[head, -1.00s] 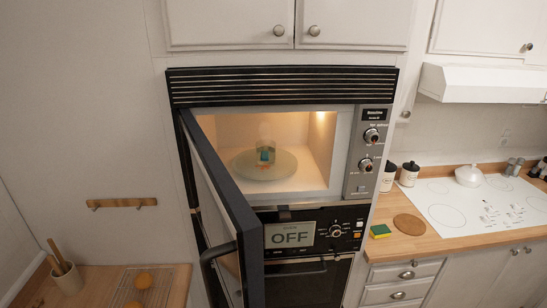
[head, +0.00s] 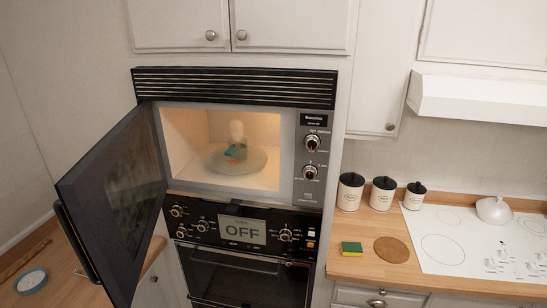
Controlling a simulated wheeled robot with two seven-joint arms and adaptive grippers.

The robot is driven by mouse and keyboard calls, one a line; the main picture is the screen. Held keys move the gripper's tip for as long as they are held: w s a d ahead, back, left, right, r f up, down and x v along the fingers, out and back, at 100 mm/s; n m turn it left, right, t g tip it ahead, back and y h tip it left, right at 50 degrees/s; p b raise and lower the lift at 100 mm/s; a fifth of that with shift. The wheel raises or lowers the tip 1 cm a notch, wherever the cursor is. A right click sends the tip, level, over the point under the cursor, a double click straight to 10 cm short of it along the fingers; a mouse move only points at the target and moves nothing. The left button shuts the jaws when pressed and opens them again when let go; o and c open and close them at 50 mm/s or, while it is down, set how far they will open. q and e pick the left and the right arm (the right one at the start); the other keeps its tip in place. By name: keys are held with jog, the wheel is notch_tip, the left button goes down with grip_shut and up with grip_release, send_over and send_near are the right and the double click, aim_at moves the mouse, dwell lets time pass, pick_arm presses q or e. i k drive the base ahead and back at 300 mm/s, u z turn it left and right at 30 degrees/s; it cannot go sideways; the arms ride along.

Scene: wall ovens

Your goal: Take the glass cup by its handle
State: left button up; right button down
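The glass cup (head: 237,131) stands inside the lit microwave cavity, on the round glass turntable plate (head: 250,164). It looks pale and see-through, with a small teal and orange patch (head: 235,152) at its lower part. Its handle is too small and faint to make out. The microwave door (head: 115,190) stands open to the left, with its dark window facing the cavity side and its handle (head: 75,243) at the left. Neither of my grippers shows in the head view.
The control panel (head: 311,165) is right of the cavity, and an oven reading OFF (head: 243,232) is below. On the right counter are several black-lidded canisters (head: 351,193), a sponge (head: 352,249), a round brown mat (head: 391,250) and a cooktop (head: 450,240). The cavity front is unobstructed.

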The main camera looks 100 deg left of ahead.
aim_at(238, 150)
jog(key=i, duration=1.5)
jog(key=u, duration=3.85)
jog(key=i, duration=0.85)
